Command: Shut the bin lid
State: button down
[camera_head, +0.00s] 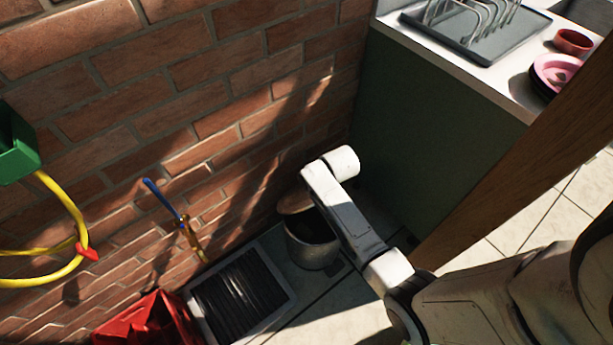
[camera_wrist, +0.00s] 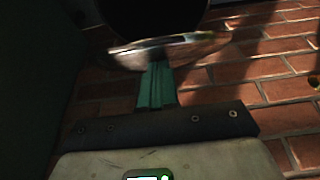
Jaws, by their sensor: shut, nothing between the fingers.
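The bin (camera_head: 312,250) stands on the floor by the brick wall, and its dark round opening shows. Its brownish lid (camera_head: 295,201) is raised at the wall side, partly hidden by my arm. In the wrist view my gripper (camera_wrist: 156,70) is shut and empty, with its teal fingers together. The fingertips are at or just below a shiny curved edge with a dark round area above it. I cannot tell whether this edge belongs to the lid or the bin's rim, or whether the fingers touch it. My gripper is hidden in the head view.
A dark slatted mat (camera_head: 240,290) in a pale frame and a red crate (camera_head: 150,322) lie left of the bin. A green cabinet (camera_head: 400,120) stands to the right. A blue-handled tool (camera_head: 163,200) and yellow hose (camera_head: 65,200) hang by the wall.

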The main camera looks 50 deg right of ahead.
jog(key=s+a+f+t+h+b, duration=0.1)
jog(key=s+f+t+b, duration=0.2)
jog(key=s+f+b, duration=0.2)
jog(key=s+a+f+t+b, duration=0.2)
jog(key=s+f+b, duration=0.3)
jog(key=f+b, duration=0.3)
jog(key=shift+s+f+t+h+b, duration=0.4)
jog(key=shift+f+t, duration=0.2)
jog(key=shift+f, duration=1.7)
